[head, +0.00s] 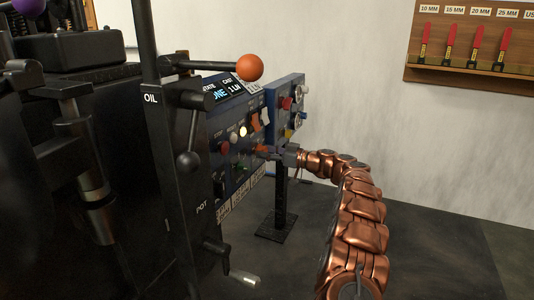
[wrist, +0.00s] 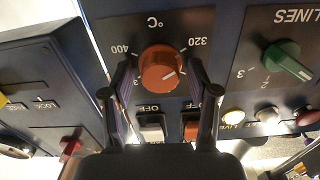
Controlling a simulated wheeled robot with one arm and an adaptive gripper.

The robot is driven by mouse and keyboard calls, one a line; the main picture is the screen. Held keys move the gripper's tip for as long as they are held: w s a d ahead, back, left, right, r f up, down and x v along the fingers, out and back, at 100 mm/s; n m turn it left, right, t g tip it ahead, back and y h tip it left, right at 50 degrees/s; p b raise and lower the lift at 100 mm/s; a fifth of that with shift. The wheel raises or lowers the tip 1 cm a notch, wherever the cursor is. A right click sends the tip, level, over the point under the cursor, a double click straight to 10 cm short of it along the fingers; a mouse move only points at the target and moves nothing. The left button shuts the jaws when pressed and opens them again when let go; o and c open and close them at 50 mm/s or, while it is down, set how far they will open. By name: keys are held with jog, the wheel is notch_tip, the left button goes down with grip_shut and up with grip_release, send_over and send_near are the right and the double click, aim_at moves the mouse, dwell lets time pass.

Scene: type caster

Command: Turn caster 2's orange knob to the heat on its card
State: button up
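In the head view my gripper (head: 277,154) is at the panel, beside the orange knob (head: 261,149).
A green LINES knob (wrist: 288,60) is right of the orange knob, with several push buttons below. An OFF rocker switch (wrist: 152,128) sits close under the fingers. An orange-balled lever (head: 249,67) sticks out above the panel. A wall rack (head: 470,75) holds red-handled tools.

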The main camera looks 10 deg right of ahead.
jog(key=c, duration=1)
jog(key=shift+o, duration=0.2)
